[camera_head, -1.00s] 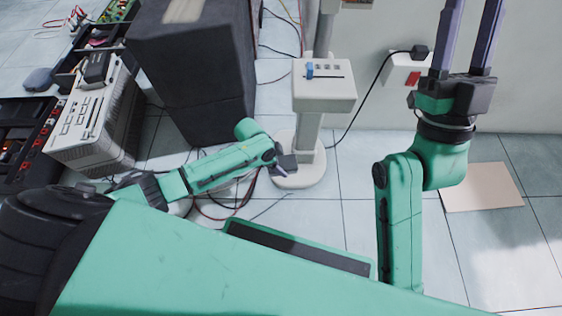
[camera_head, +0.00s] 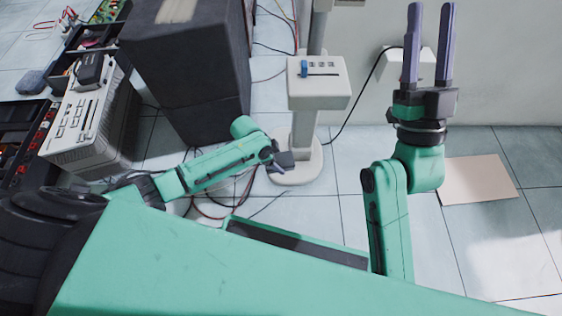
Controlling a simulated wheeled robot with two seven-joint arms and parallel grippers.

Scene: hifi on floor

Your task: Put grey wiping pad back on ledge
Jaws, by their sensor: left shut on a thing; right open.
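My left gripper (camera_head: 282,164) is low, close beside the base of a white stand, at the end of the arm from the left. It is small and mostly seen from behind. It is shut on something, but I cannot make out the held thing. I cannot clearly identify the grey wiping pad or the ledge. My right gripper (camera_head: 430,12) is raised at the right, fingers pointing up. Its two purple fingers are apart with nothing between them.
The white stand (camera_head: 319,88) has a box with a blue knob. A dark cabinet (camera_head: 185,85) stands left of it. A grey device (camera_head: 90,120), black trays and a rounded grey-blue object (camera_head: 32,82) are at the left. A beige sheet (camera_head: 478,180) lies on otherwise clear floor at right.

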